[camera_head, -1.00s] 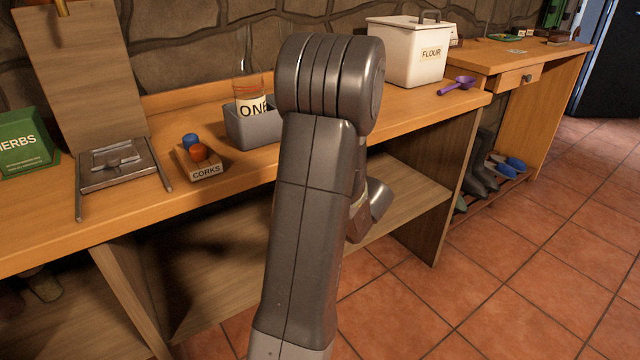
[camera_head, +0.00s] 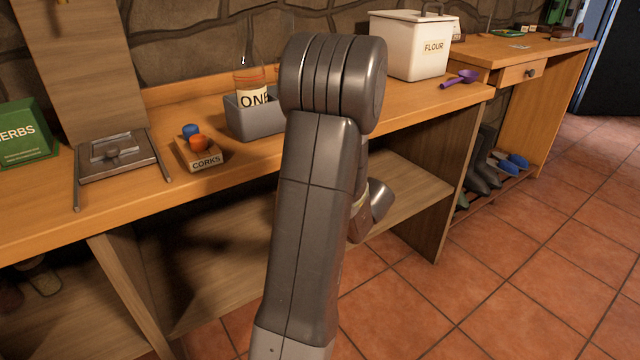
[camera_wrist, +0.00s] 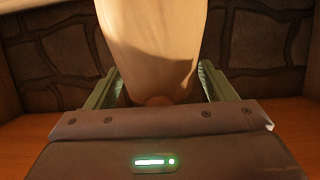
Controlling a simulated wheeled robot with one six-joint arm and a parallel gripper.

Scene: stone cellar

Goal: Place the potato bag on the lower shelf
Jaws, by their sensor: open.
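In the wrist view a pale beige bag-like thing (camera_wrist: 150,45), likely the potato bag, stands out between the two green fingers of my gripper (camera_wrist: 158,88). The fingers are open, one on each side of it. A small rounded brown part shows at its lower end. I cannot tell whether it touches the fingers or what it rests on. In the head view my arm hides the fingers and the bag. The lower shelf (camera_head: 410,195) is a bare wooden board under the counter, partly behind my arm. Stone wall and wood show around the bag in the wrist view.
Upright panels (camera_head: 125,280) bound the shelf. Tiled floor (camera_head: 510,270) is clear at the right.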

